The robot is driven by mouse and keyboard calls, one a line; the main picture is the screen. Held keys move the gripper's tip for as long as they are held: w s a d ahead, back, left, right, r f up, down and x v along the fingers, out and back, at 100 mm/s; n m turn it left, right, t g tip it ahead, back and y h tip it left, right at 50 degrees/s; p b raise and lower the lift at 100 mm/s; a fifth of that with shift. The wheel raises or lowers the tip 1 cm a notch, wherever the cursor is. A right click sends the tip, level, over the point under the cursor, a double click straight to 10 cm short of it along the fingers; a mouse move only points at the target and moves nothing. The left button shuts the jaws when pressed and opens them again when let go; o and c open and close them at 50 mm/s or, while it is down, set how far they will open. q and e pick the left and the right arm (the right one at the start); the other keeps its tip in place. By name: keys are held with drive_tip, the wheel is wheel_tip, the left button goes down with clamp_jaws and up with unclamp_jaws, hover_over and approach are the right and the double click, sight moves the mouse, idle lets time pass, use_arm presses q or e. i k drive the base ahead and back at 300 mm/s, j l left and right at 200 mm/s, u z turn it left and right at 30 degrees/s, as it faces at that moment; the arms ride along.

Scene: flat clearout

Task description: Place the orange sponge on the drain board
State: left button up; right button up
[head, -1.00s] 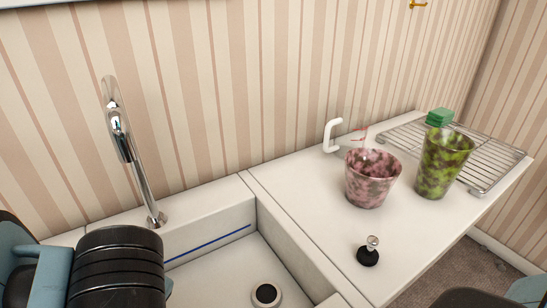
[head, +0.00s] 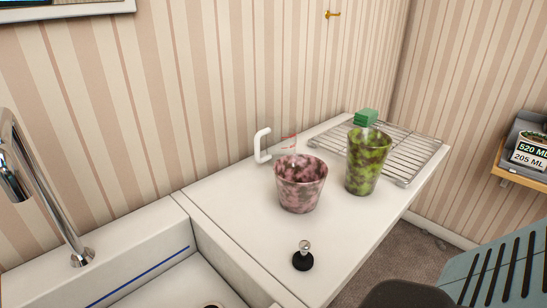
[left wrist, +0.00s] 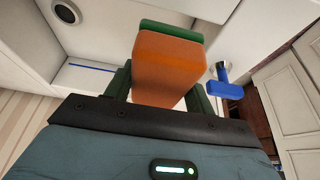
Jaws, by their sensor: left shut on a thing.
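The orange sponge (left wrist: 168,65), with a green layer along one edge, is between the two dark green fingers of my left gripper (left wrist: 160,88) in the left wrist view. The gripper is shut on it, above the sink area. The sponge and the left gripper are out of the head view. The drain board (head: 232,200) appears to be the white flat surface right of the sink. A wire rack (head: 412,160) lies at its far end. My right gripper is not visible.
A green block (head: 366,117) shows behind the tumbler. The sink (head: 165,285) and tap (head: 45,190) are left. The board's front left is clear.

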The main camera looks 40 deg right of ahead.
sight(255, 185)
drive_tip(key=k+l+z, duration=0.1)
drive_tip(key=l+z, duration=0.35)
drive_tip(key=l, duration=2.4)
